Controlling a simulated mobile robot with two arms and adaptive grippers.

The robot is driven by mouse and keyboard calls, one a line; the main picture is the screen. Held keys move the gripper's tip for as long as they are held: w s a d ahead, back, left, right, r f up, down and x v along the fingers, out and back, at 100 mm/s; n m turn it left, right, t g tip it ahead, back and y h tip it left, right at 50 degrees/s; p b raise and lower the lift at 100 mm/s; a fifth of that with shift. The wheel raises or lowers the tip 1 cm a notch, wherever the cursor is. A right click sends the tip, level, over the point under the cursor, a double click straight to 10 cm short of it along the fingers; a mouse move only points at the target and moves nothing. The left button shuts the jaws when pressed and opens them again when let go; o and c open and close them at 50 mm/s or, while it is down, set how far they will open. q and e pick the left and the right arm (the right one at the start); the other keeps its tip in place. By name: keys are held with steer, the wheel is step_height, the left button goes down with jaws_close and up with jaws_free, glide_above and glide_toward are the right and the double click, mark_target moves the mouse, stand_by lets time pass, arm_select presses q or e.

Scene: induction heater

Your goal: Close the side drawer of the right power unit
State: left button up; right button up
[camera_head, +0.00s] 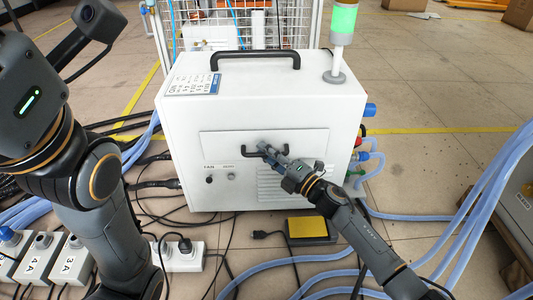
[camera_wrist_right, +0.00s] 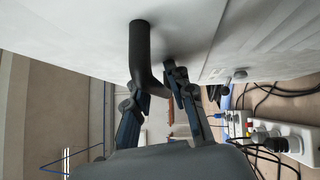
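The white power unit (camera_head: 180,120) stands upright in the middle of the head view, with a carry handle (camera_head: 255,54) on top. On its near face is the drawer front (camera_head: 225,143), a wide light panel with a small black handle (camera_head: 250,153). The panel looks almost flush with the face; I cannot tell if a small gap is left. My right gripper (camera_head: 264,148) is at this handle. In the right wrist view the black handle (camera_wrist_right: 140,45) bends down between the fingers of my right gripper (camera_wrist_right: 160,90), which look closed on it. My left gripper is outside the head view.
A green signal lamp (camera_head: 343,19) stands on the unit's top right corner. Blue hoses (camera_head: 480,195) and cables lie on the floor at both sides. A yellow-topped pedal (camera_head: 307,228) lies below the face. Power strips (camera_head: 180,257) are at the lower left.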

steer(key=shift+s+d, duration=0.15)
steer(key=shift+d, duration=0.1)
steer(key=v, duration=1.1)
steer(key=shift+s+d, duration=0.15)
